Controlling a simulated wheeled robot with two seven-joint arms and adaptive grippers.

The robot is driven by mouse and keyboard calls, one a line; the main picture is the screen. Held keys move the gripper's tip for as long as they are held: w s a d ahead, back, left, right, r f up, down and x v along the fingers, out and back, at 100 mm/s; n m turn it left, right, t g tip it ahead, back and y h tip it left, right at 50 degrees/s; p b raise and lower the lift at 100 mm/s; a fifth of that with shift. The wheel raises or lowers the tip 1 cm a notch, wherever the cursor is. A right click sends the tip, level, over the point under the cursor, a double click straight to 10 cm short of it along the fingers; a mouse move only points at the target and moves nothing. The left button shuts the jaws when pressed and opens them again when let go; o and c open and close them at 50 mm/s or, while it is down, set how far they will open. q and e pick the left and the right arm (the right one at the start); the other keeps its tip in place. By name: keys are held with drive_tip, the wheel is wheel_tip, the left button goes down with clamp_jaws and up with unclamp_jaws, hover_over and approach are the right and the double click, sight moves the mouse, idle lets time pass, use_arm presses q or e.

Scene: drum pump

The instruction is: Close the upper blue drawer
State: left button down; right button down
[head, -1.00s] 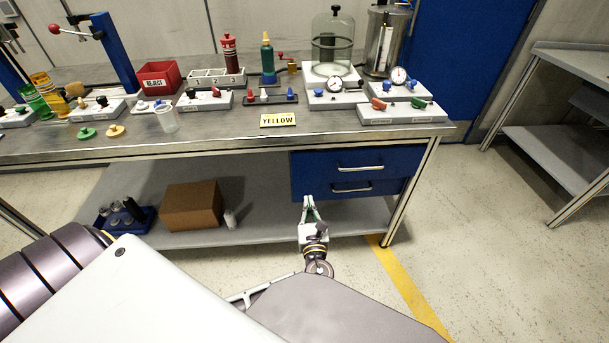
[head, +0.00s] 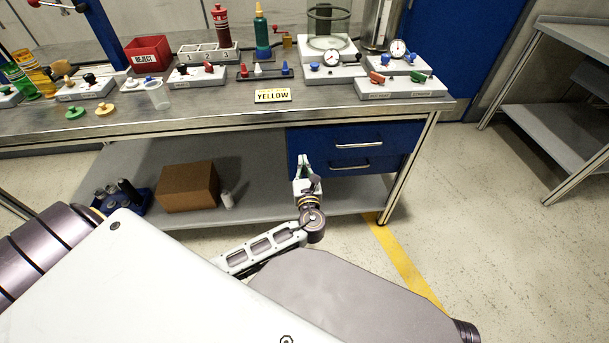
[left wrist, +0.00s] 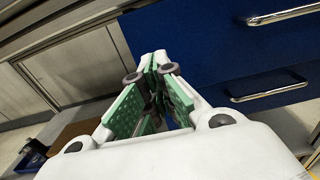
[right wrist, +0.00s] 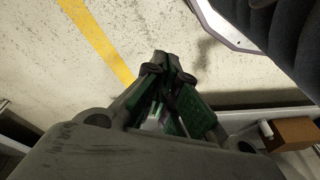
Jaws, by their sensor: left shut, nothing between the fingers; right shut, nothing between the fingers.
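The upper blue drawer (head: 315,138) is under the right end of the workbench. Its front stands out a little past the lower blue drawer (head: 380,162), so it looks partly open. Its silver handle (head: 359,143) runs across the front. My left gripper (head: 303,158) is shut and empty at the left end of the drawer fronts, left of both handles. In the left wrist view its closed fingertips (left wrist: 158,62) overlap the blue front (left wrist: 215,45); I cannot tell whether they touch. My right gripper (right wrist: 172,65) is shut and empty above the floor.
The workbench (head: 200,122) carries gauges, valve blocks, a red bin (head: 148,53) and a YELLOW sign (head: 273,95). The lower shelf (head: 255,185) holds a brown box (head: 187,187) and a blue tray (head: 140,207). A bench leg (head: 408,172) stands right of the drawers. The floor in front looks clear.

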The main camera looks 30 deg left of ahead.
sight(300, 146)
use_arm(q)
drive_tip(key=b+x, duration=0.1)
drive_tip(key=x, duration=0.3)
drive_tip(key=shift+w+a, duration=0.2)
drive_tip(key=shift+w, duration=0.05)
drive_tip(key=shift+x, duration=0.9)
use_arm(e)
drive_tip(key=shift+a+r+t, duration=0.15)
drive_tip(key=shift+r, duration=0.45)
drive_tip(key=shift+a+r+t, duration=0.1)
drive_tip(key=shift+r+t, duration=0.05)
drive_tip(key=shift+r, duration=0.45)
drive_tip(key=shift+s+f, duration=0.1)
drive_tip(key=shift+s, duration=0.05)
use_arm(q)
drive_tip(key=shift+w, duration=0.1)
